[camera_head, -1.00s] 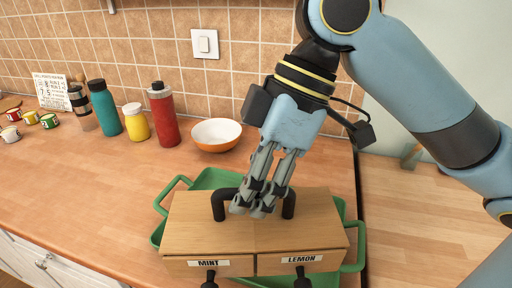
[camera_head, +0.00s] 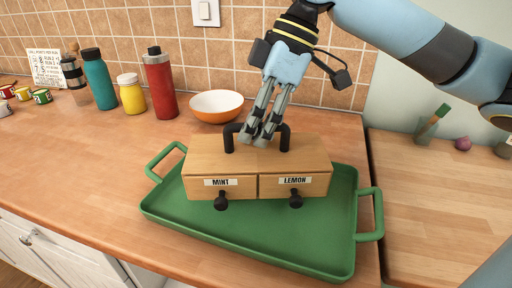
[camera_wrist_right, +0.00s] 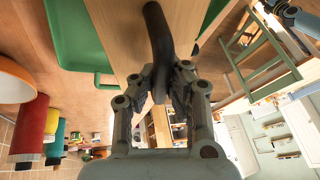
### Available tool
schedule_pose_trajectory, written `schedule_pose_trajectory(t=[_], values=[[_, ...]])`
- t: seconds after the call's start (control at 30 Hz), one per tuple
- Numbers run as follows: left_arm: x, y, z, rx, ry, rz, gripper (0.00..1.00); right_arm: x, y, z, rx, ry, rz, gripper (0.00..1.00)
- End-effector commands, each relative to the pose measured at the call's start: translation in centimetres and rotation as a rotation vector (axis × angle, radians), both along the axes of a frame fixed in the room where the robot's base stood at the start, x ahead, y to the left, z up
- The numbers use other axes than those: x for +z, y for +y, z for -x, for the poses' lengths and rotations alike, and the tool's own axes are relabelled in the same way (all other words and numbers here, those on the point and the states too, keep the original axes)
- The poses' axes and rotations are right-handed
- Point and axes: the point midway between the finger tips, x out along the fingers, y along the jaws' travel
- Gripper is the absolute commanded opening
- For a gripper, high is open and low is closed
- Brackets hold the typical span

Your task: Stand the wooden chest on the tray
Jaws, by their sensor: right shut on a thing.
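The wooden chest (camera_head: 258,168) has two drawers labelled MINT and LEMON, each with a black knob, and a black handle on top. It is upright at the back part of the green tray (camera_head: 250,235); whether it touches the tray floor I cannot tell. My right gripper (camera_head: 262,138) is shut on the chest's black handle from above. The right wrist view shows its fingers closed around the handle (camera_wrist_right: 158,40), with the tray (camera_wrist_right: 78,38) beyond the chest. My left gripper is not in view.
An orange and white bowl (camera_head: 217,106) stands just behind the tray. A red bottle (camera_head: 160,84), a yellow jar (camera_head: 132,94) and a teal bottle (camera_head: 99,80) stand to the left, with small mugs farther left. The counter left of the tray is clear.

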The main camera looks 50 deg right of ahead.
Motion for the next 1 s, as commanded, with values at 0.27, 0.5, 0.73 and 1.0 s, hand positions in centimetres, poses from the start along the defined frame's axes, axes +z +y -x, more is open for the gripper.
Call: schedule_pose_trajectory(t=[0.27, 0.5, 0.73, 1.0], values=[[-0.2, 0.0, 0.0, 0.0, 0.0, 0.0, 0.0, -2.7, -0.2, -0.2, 0.0, 0.004, -0.004, 0.0], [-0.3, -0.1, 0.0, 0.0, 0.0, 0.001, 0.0, -4.3, -0.2, -0.2, 0.003, -0.001, 0.0, 0.0], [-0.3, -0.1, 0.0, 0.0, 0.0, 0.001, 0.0, -4.4, -0.3, -0.2, 0.001, 0.0, 0.001, 0.13], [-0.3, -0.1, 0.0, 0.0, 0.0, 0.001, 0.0, -4.4, -0.2, -0.2, 0.001, 0.0, 0.001, 0.31]])
